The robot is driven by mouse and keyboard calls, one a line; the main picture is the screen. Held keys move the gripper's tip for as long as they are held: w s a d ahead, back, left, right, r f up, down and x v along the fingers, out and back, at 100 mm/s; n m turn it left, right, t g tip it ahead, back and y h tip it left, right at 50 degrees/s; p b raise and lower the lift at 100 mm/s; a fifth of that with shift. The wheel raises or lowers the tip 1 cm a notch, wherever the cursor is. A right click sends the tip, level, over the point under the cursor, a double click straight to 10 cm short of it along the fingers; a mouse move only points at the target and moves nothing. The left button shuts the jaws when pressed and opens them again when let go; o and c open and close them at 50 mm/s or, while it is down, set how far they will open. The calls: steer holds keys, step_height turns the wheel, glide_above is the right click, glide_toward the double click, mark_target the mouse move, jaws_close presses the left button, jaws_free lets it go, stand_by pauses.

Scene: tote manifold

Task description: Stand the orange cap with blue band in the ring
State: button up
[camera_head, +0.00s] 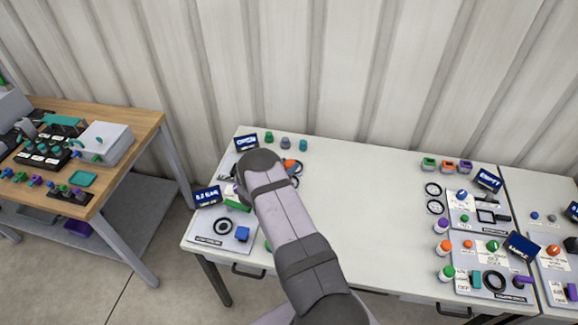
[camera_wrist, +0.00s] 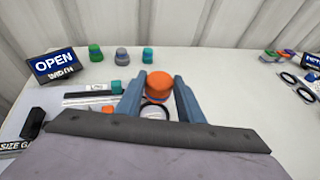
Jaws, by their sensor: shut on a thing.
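The orange cap (camera_wrist: 158,80) is between the two blue-grey fingers of my gripper (camera_wrist: 157,88) in the wrist view, and they are shut on it. It looks roughly upright, with its orange top showing.
An OPEN sign (camera_wrist: 54,64) stands at left in the wrist view. Green, grey and teal caps (camera_wrist: 121,55) stand along the back. A teal-ended black bar (camera_wrist: 92,90) lies left of the gripper. The white table's middle (camera_head: 360,200) is clear; more boards and caps fill its right side.

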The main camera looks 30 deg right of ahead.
steer(key=shift+f, duration=0.1)
steer(key=shift+f+b, duration=1.55)
steer(key=shift+f, duration=0.85)
steer(key=shift+f+b, duration=1.45)
steer(key=shift+b, duration=0.3)
steer(key=o, duration=1.1)
steer(key=shift+o, duration=0.2)
steer(key=shift+a, duration=0.1)
